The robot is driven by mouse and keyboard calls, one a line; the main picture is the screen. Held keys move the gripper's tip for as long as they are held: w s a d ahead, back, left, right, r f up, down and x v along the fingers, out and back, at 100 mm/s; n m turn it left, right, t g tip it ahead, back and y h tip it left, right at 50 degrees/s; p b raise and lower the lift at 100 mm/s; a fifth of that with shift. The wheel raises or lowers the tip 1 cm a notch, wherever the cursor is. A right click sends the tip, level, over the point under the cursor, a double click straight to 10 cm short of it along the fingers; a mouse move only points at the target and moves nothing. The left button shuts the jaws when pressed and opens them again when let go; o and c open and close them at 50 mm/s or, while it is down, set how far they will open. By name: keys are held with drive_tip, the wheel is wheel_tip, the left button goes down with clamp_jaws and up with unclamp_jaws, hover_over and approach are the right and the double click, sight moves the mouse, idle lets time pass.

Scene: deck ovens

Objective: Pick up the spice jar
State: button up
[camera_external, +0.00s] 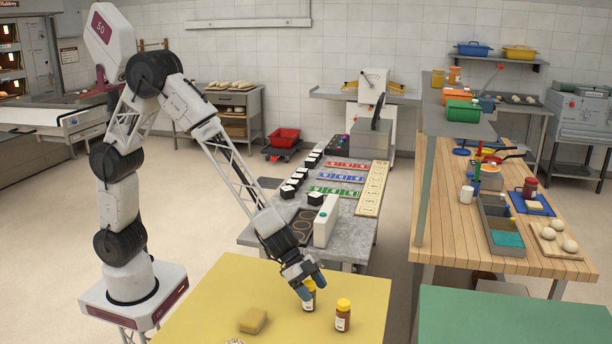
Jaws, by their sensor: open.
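Two small brown jars with yellow caps and pale labels stand upright on the yellow tabletop (215,305). The front one (343,318) is in plain sight. The other jar (309,304) is a little behind it and to the left, with its upper part partly covered by my gripper. I cannot tell which one is the spice jar. My gripper (312,287), with blue fingertips, is open and pointing down at the rear jar's cap. The fingertips appear beside or around the cap; contact cannot be made out.
A tan sponge-like block (253,320) lies left of the jars. A grey table (262,232) with a white upright box (327,221) stands behind. A green tabletop (500,318) is at right. The yellow top's right part is clear.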

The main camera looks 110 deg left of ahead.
drive_tip(key=c, duration=1.1)
drive_tip(key=shift+r, duration=0.15)
wheel_tip(320, 180, up, 28)
idle(0.8)
idle(0.6)
